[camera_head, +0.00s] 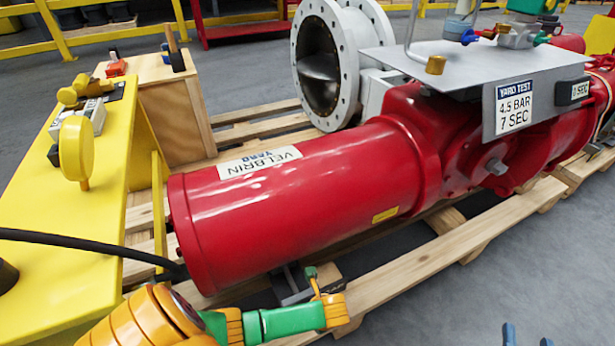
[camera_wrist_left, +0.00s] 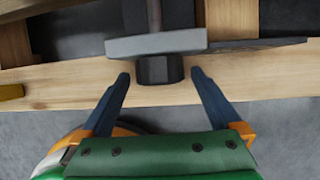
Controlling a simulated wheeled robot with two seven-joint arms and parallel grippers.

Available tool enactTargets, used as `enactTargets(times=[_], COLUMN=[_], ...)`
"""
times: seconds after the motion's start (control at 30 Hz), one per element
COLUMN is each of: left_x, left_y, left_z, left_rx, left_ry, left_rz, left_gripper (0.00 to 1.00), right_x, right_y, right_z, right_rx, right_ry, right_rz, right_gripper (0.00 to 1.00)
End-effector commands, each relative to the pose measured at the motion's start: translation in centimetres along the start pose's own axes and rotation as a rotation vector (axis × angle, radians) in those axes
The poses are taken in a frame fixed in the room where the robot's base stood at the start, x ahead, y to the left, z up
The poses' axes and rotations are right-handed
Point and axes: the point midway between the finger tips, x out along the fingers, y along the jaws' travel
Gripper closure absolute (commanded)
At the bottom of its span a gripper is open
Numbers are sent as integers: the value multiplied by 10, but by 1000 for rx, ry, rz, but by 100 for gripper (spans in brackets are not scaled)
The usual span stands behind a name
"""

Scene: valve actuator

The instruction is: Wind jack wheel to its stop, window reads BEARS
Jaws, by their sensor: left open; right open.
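In the left wrist view a dark block or hub (camera_wrist_left: 158,68) lies between the spread blue fingertips of my left gripper (camera_wrist_left: 160,78). A grey bar-like piece (camera_wrist_left: 155,42) crosses above it, with a round shaft rising behind. I cannot tell whether this is the jack wheel seen edge-on, or whether the fingers touch it. In the head view, grey metal parts (camera_head: 291,284) show beneath the red cylinder (camera_head: 300,190), near my left arm's end; the left fingers are hidden there. My right gripper (camera_head: 528,338) shows only its blue fingertips, apart and empty. No window reading BEARS is visible.
The red actuator joins a white flanged valve (camera_head: 322,65) on a wooden pallet (camera_head: 440,280). A sign (camera_head: 514,104) reads YARD TEST 4.5 BAR 7 SEC. A yellow bench (camera_head: 40,215) and black hose (camera_head: 90,240) stand left.

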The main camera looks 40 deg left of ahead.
Motion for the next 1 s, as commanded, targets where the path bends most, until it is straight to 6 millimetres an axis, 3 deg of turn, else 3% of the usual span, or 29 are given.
enactTargets(times=[0.07, 0.1, 0.4, 0.87, 1.0], left_x=[0, 0, 0, 0, 1], left_y=[0, 0, 0, -2, -3], left_z=[0, 0, 0, 0, 0], left_rx=[0, 0, 0, 46, 72], left_ry=[0, 0, 0, 0, 0], left_rz=[0, 0, 0, 117, 179], left_gripper=[2, 7, 88, 87, 87], right_x=[0, 0, 0, 0, 0], right_y=[0, 0, 0, 1, -1], right_z=[0, 0, 1, 8, -7], right_rx=[0, 0, 0, 1, -1], right_ry=[-1, -1, -3, -41, 45], right_rz=[0, 0, 0, 3, -2], right_gripper=[50, 50, 50, 50, 50])
